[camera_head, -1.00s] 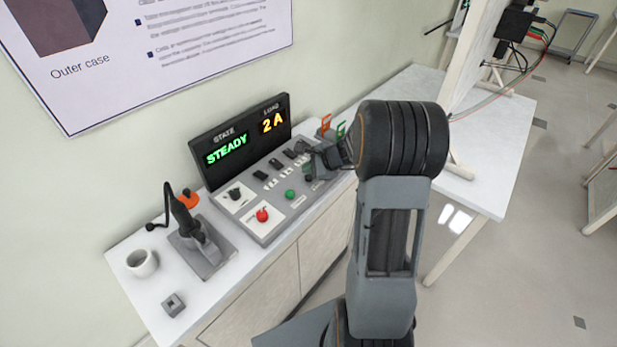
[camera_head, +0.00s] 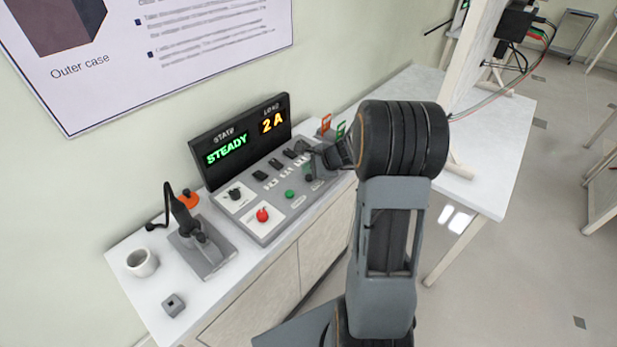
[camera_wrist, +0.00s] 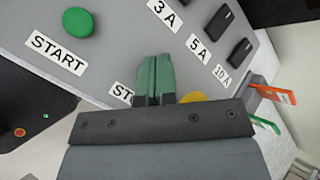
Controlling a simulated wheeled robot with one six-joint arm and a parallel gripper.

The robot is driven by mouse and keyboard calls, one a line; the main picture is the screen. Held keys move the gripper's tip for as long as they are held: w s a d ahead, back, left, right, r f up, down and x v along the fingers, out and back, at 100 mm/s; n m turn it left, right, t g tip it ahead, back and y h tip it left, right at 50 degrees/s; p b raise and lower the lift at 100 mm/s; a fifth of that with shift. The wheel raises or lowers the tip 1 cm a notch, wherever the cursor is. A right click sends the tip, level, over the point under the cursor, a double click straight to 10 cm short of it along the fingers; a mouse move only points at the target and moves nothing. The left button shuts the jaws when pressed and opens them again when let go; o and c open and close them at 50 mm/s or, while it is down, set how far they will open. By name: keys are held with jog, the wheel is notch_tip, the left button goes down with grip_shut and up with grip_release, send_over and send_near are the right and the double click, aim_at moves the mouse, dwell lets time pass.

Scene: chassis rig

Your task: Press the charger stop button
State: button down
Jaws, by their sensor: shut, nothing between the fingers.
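The control panel (camera_head: 262,232) lies on the bench. The green START button (camera_wrist: 78,22) also shows in the head view (camera_head: 290,194). A label beginning "ST" (camera_wrist: 120,93) is partly covered by my gripper in the wrist view. In the wrist view the fingers hide the area above the "ST" label. My gripper (camera_wrist: 153,62) has its green fingers shut together, empty, over the panel. I cannot tell whether the tips touch anything.
The display (camera_head: 240,143) reads STATE STEADY and LOAD 2 A. A red knob (camera_head: 262,215) and several black switches (camera_head: 274,163) share the panel. Orange (camera_head: 326,122) and green (camera_head: 341,130) tabs stand behind it.

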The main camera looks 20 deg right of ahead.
aim_at(309, 178)
jog(key=shift+f, duration=0.25)
jog(key=shift+f+b, duration=0.2)
jog(key=shift+b, duration=0.25)
jog(key=shift+f+b, duration=0.45)
jog(key=shift+b, duration=0.05)
dwell(0.5)
jog(key=shift+r, duration=0.2)
jog(key=shift+r+p, duration=0.65)
jog(key=shift+r, duration=0.05)
jog(key=shift+r, duration=0.1)
jog(key=shift+r+p, duration=1.9)
jog(key=shift+r, duration=0.55)
